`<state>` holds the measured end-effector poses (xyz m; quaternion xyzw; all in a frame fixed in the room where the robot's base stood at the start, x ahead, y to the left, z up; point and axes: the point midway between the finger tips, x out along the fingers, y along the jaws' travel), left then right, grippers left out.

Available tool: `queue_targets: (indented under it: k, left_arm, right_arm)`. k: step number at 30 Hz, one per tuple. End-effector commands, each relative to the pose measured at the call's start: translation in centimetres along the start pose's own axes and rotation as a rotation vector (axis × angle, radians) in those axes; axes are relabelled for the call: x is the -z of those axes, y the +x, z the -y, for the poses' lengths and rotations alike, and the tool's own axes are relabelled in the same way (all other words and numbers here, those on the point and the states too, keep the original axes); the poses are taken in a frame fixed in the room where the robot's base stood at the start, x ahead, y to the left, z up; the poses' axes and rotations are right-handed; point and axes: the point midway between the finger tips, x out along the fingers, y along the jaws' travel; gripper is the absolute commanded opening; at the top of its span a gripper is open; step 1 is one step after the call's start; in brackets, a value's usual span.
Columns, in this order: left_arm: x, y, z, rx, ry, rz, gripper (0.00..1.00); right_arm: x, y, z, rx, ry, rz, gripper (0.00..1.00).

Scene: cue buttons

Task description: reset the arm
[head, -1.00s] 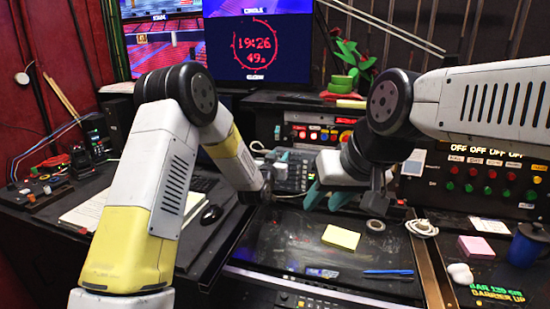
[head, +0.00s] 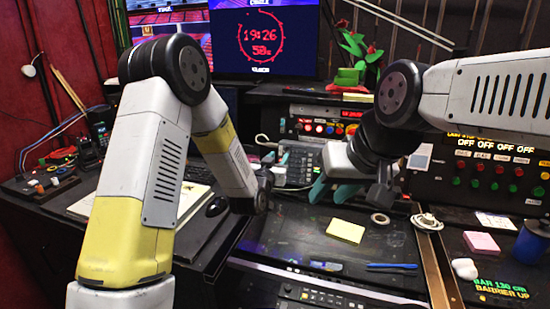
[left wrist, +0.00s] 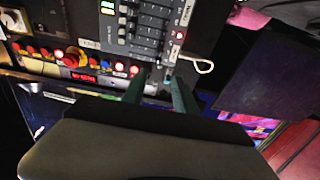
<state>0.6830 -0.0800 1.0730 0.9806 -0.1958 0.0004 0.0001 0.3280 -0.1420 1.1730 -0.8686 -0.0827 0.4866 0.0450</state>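My left gripper (head: 277,157) is near the grey keypad box (head: 300,165) at the back of the desk, partly hidden by my left forearm. In the left wrist view its two teal fingers (left wrist: 160,88) are apart with nothing between them, pointing toward the box with black keys (left wrist: 150,22). My right gripper (head: 327,200) hangs above the dark desk in the middle, right of the left one. Its teal fingers look apart, and no held object shows.
A yellow note pad (head: 345,231), a tape ring (head: 380,218) and a blue pen (head: 392,266) lie on the desk. A button panel (head: 490,170) stands at right. A pink pad (head: 481,243) and blue mug (head: 532,242) are at front right. A mouse (head: 217,206) is at left.

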Motion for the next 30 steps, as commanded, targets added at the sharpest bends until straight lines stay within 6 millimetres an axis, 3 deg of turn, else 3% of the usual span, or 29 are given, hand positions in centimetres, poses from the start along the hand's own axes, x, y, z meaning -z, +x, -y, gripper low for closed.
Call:
queue_targets:
  k: [7,11,14,17,23,30]
  left_arm:
    - [0.7,-0.1,0.4,0.003,0.0,0.015,0.35]
    - [2.9,-1.1,2.1,0.014,-0.004,0.086,0.35]
    - [5.2,-3.1,3.9,0.028,-0.015,0.178,0.35]
    - [7.2,-6.0,5.6,0.048,-0.031,0.28,0.35]
    - [9.9,-14.2,8.1,0.091,-0.084,0.486,0.35]
    - [11.2,-26.8,9.0,0.147,-0.176,0.726,0.35]
  right_arm:
    - [0.0,0.0,0.0,0.0,0.0,0.0,0.36]
    - [0.0,0.0,0.0,0.0,0.0,0.0,0.36]
    - [0.0,0.0,0.0,0.0,0.0,0.0,0.36]
    - [0.0,0.0,0.0,0.0,0.0,0.0,0.36]
    - [0.0,0.0,0.0,0.0,0.0,0.0,0.36]
    - [0.0,0.0,0.0,0.0,0.0,0.0,0.36]
